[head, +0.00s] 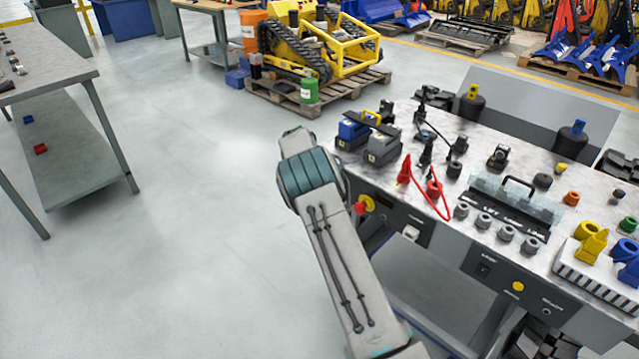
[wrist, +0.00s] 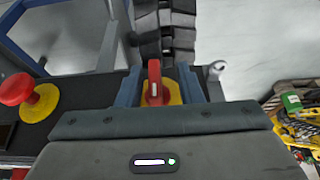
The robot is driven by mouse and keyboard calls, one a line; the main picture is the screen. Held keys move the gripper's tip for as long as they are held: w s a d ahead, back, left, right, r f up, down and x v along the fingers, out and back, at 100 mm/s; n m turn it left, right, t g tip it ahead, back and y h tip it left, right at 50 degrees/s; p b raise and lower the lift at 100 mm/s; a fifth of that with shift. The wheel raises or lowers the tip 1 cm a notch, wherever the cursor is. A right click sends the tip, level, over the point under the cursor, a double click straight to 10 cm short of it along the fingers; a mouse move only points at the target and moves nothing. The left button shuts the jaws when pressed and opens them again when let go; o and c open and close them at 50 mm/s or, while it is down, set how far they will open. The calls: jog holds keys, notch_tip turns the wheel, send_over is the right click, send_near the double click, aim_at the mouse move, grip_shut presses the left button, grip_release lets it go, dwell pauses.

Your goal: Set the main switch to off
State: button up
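My gripper (wrist: 160,78) is open, with one blue-grey finger on each side of the handle. Narrow gaps show between the fingers and the handle, so I see no clear grip. In the head view my arm covers the gripper and the switch; only the bench front beside them shows.
A red mushroom button on a yellow base (wrist: 22,98) sits left of the switch in the wrist view; it also shows in the head view (head: 361,208). The bench top (head: 545,185) carries connectors and a red cable. Open floor (head: 190,200) lies left of my arm.

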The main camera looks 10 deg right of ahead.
jog(key=shift+d+f, duration=0.1)
jog(key=shift+d, duration=0.05)
jog(key=v, duration=1.3)
jog(key=shift+a+r, duration=0.2)
jog(key=shift+r, duration=0.15)
jog(key=shift+s+r, duration=0.1)
jog(key=s+d+r+n+y+p, duration=0.1)
jog(key=s+d+r+n+p, duration=0.15)
jog(key=s+r, duration=0.65)
jog(key=s+d+r+n+y+p, duration=0.25)
jog(key=s+r, duration=0.35)
jog(key=s, duration=0.5)
jog(key=s+r+n+p, duration=0.1)
jog(key=s+n+p, duration=0.2)
jog(key=s, duration=2.2)
jog(key=shift+s+a+r+n, duration=0.15)
jog(key=shift+a+n, duration=0.25)
jog(key=shift+n, duration=0.9)
